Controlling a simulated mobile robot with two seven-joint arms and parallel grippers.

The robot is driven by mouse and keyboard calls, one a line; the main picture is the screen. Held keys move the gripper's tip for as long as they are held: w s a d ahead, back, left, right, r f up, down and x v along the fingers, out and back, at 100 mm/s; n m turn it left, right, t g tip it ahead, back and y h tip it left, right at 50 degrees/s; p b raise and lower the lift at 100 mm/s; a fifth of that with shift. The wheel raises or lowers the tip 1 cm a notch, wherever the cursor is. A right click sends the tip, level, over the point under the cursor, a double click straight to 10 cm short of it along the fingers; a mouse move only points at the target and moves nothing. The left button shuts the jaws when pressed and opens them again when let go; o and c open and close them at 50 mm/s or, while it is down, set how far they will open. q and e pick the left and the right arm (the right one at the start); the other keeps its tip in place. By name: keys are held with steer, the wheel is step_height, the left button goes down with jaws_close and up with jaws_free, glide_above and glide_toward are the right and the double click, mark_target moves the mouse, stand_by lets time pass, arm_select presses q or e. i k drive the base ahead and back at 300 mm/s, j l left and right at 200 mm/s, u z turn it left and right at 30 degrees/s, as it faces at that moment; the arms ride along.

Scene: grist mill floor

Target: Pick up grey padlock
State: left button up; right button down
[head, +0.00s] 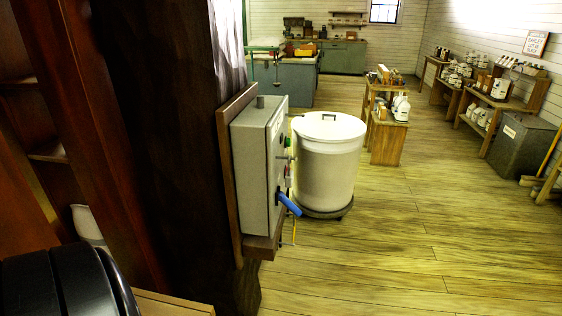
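I cannot make out a grey padlock for certain in the head view. A grey control box (257,160) is mounted on a brown board on the dark timber post. Its right-hand face shows small green and red parts and a blue lever (289,203) that points down and right. This face is seen at a steep angle, so small fittings on it are hard to tell apart. Neither of my grippers is in view.
A lidded white drum (328,165) stands on a dark wheeled base just behind the box. The dark post (178,130) blocks the left. Wooden stands (388,140) with jugs line the right. The plank floor (430,245) at front right is clear.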

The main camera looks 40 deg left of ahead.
mark_target(289, 174)
steer(key=i+u, duration=0.65)
steer(key=u, duration=0.2)
steer(key=i+l+u, duration=0.2)
steer(key=u, duration=0.25)
steer(key=i+l+u, duration=0.4)
steer(key=j, duration=0.1)
